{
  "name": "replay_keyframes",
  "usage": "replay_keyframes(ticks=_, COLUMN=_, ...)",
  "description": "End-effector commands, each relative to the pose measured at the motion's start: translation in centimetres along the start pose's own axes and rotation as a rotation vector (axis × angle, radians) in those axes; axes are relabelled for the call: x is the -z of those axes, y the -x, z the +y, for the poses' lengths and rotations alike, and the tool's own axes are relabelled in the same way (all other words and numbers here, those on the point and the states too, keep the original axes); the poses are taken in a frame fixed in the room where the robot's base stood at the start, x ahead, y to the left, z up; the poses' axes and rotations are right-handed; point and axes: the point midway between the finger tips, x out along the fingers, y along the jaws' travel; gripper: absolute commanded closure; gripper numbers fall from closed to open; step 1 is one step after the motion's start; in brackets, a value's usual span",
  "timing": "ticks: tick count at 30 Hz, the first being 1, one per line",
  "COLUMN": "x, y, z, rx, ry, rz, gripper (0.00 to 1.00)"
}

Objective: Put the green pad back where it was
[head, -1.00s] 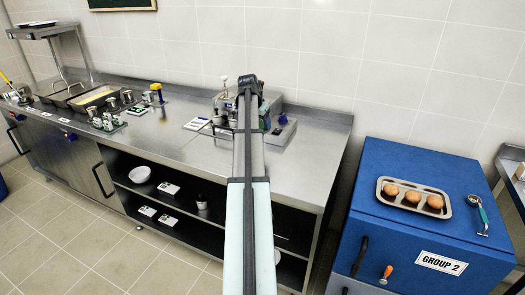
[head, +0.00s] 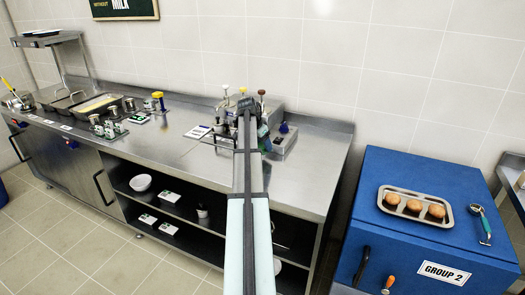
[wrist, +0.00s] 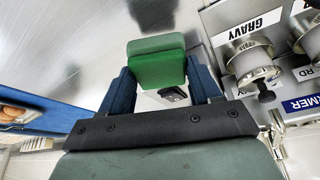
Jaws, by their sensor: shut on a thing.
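The green pad (wrist: 157,62) is a rounded block, held between the two blue fingers of my gripper (wrist: 160,76) in the wrist view. It is over the steel counter (wrist: 205,65), and I cannot tell whether it touches the surface. A small dark object (wrist: 173,94) shows just beyond the pad's lower edge. In the head view my arm covers most of the gripper, and the pad cannot be made out clearly there.
A steel unit labelled GRAVY (wrist: 257,24) with a knob is close to the right of my gripper. Pump dispensers (head: 262,92) stand behind my arm's end. A white card (head: 198,131) lies to the left. The counter's middle (head: 170,140) is mostly clear.

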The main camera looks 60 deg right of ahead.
Motion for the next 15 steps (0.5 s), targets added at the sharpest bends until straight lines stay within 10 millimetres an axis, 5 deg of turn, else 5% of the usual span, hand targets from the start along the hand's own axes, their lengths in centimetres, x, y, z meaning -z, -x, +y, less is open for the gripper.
replay_keyframes(ticks=8, x=-1.2, y=-2.9, z=0.0, rx=-0.001, ry=0.001, rz=0.000, gripper=0.66)
replay_keyframes(ticks=15, x=-1.3, y=-3.1, z=0.0, rx=0.000, ry=0.000, rz=0.000, gripper=0.66)
